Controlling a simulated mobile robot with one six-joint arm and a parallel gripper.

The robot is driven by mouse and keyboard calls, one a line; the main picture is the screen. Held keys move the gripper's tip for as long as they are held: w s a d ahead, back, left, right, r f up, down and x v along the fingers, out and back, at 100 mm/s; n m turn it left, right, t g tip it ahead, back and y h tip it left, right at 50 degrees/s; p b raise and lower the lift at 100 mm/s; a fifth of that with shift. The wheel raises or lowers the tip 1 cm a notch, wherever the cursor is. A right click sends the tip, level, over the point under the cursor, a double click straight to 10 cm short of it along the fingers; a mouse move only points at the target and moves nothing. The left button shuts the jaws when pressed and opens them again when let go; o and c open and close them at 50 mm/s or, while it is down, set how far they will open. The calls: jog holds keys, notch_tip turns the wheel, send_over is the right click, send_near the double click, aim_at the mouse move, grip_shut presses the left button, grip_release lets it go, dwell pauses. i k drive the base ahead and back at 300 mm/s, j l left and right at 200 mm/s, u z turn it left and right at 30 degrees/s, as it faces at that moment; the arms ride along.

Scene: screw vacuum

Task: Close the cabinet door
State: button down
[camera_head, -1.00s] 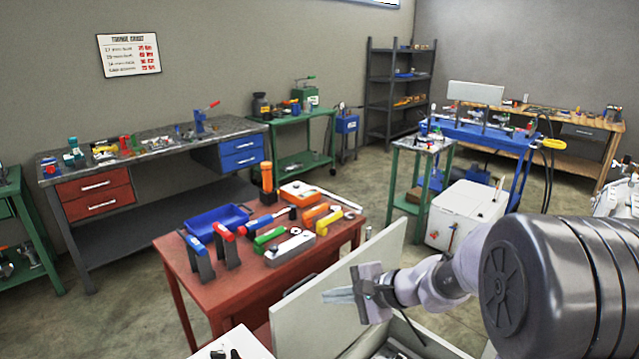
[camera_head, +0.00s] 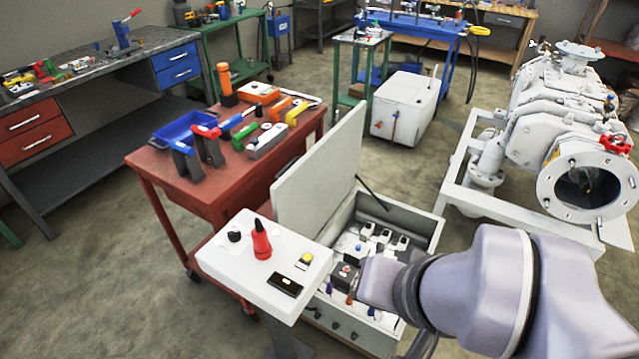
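The cabinet (camera_head: 428,226) is a low grey-white box in the middle of the head view. Its flat pale door (camera_head: 325,165) stands open, nearly upright, along the box's left side. A thin dark stay shows beside the door. Switches and small parts show inside the box. My arm reaches in from the lower right, and its end (camera_head: 376,284) appears over the cabinet's right front part. No fingertips can be made out, so I cannot tell whether my gripper is open. No contact with the door shows.
A white pedestal panel (camera_head: 225,262) with a red knob stands in front of the door. A red tool table (camera_head: 150,160) is behind it to the left. A white machine (camera_head: 575,130) on a frame stands to the right, and a white box (camera_head: 402,105) behind. Floor is clear at lower left.

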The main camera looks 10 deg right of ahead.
aim_at(305, 198)
jog(key=i+j+z, duration=0.1)
jog(key=j+z, duration=0.4)
jog(key=j, duration=0.75)
jog(key=k+j+z, duration=0.1)
jog(key=j+z, duration=0.35)
jog(key=j, duration=0.8)
jog(key=i+j+z, duration=0.25)
jog(key=j, duration=0.25)
jog(key=i+j+z, duration=0.1)
jog(key=j, duration=0.25)
jog(key=i+j+z, duration=0.1)
jog(key=j, duration=0.3)
jog(key=i+j+z, duration=0.1)
jog(key=j, duration=0.3)
jog(key=i+j+z, duration=0.1)
jog(key=j, duration=0.3)
jog(key=i, duration=0.1)
